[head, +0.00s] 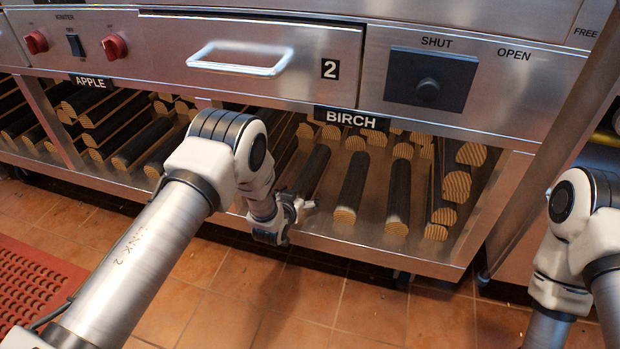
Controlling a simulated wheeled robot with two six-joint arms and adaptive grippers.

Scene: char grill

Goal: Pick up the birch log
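Several dark-barked birch logs with pale cut ends lie front to back on the shelf under the BIRCH label (352,118). One log (313,170) is at the left, with others (350,187) (399,195) to its right. My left gripper (303,208) is low at the shelf's front edge, at the near end of the leftmost of these logs. It hides that log's near end. Its fingers are small and partly hidden, so I cannot tell whether they are apart or touch the log. My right gripper is out of view; only my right arm shows at the right.
The steel shelf (372,247) has a front lip and a side post on the right. Above are a drawer with a handle (240,66) and a SHUT/OPEN slider (430,80). The APPLE bay (120,125) holds more logs. A red mat (40,290) lies on the tiled floor.

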